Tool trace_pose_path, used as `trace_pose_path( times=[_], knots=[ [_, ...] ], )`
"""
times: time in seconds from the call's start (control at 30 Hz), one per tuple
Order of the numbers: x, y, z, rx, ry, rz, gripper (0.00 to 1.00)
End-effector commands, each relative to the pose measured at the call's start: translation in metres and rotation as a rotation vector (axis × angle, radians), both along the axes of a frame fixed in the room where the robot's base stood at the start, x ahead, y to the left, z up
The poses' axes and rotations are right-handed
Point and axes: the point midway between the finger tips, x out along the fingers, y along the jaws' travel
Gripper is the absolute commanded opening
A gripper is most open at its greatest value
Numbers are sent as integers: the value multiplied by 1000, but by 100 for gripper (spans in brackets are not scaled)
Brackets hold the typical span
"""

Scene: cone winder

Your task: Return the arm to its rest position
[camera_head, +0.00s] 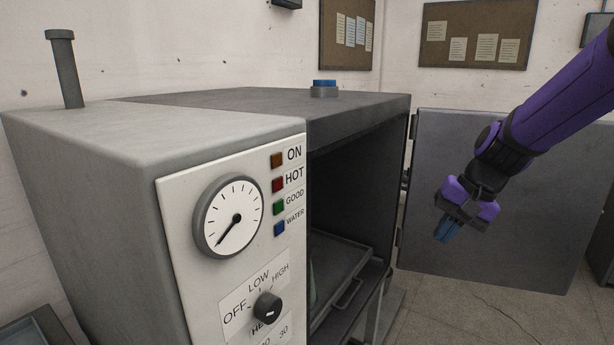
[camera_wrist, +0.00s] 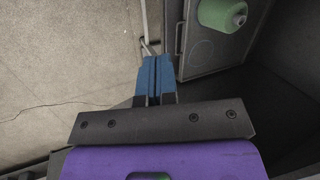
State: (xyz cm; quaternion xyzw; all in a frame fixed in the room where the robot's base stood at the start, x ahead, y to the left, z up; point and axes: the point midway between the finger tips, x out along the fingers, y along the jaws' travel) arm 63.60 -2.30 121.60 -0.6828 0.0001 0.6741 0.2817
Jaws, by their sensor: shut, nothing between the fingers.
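My gripper (camera_head: 447,230) hangs at the right in the head view, in front of the open grey door (camera_head: 505,190) of the machine. Its blue fingers are together and hold nothing. In the wrist view my gripper (camera_wrist: 154,80) shows its two blue fingers side by side, pointing toward the machine's tray. My purple arm reaches in from the upper right of the head view. The fingers look apart from the door and the tray, though the exact gap cannot be told.
The chamber holds a tray (camera_head: 345,285) with a handle; a green cone (camera_wrist: 222,12) sits on it in the wrist view. The control panel (camera_head: 235,180) has a gauge and a knob (camera_head: 267,307). Floor (camera_head: 470,310) is clear below my gripper.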

Motion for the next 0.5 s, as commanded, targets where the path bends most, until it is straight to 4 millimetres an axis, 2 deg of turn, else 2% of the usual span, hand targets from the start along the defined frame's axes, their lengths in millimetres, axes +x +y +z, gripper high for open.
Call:
trace_pose_path(
  times=[0.03,0.2,0.5],
  knots=[
    [-12,0,12,-32,-30,25,0],
    [-50,-4,40,-137,-110,97,0],
    [-121,-17,79,-303,-253,202,0]
  ],
)
